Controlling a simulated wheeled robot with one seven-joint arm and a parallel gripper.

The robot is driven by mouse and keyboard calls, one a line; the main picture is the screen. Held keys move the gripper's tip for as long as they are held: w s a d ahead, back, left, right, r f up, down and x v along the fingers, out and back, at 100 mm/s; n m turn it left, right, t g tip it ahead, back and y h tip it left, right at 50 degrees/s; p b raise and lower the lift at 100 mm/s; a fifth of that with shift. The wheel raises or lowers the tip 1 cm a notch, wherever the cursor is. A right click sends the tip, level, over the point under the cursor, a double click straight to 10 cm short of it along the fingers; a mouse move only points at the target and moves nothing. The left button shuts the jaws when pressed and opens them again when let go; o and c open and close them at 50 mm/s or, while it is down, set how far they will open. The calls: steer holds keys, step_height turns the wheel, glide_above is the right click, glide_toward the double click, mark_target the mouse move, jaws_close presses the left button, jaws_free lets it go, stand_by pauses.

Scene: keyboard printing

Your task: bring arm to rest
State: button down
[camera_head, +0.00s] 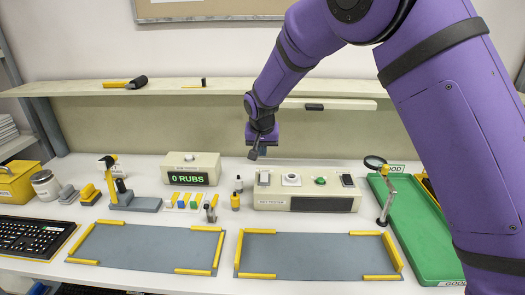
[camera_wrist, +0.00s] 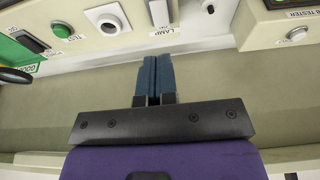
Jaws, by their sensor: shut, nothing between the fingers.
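My purple arm comes in from the upper right in the head view. My gripper (camera_head: 254,153) hangs above the back of the table, between the counter box and the key tester. In the wrist view my gripper (camera_wrist: 153,62) shows two blue-grey fingers pressed together with nothing between them.
The key tester box (camera_head: 272,202) and the "0 RUBS" box (camera_head: 190,169) stand at the back. A magnifier stand (camera_head: 387,205) and green tray (camera_head: 425,240) are at right. Two grey mats (camera_head: 318,257) lie empty in front. A shelf (camera_head: 230,87) runs behind my gripper.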

steer(key=s+d+r+y, duration=0.1)
steer(key=s+d+r, duration=0.7)
steer(key=d+r, duration=0.25)
steer(key=s+d+r, duration=0.8)
steer(key=d+r, duration=0.1)
steer(key=d, duration=0.2)
steer(key=s+d, duration=0.4)
steer(key=s, duration=0.8)
steer(key=s+d+r+t, duration=0.1)
steer(key=s+d, duration=0.4)
steer(key=s, duration=0.8)
steer(key=shift+d+r+t+h, duration=0.2)
steer(key=shift+r+t+h, duration=0.1)
steer(key=shift+h, duration=0.1)
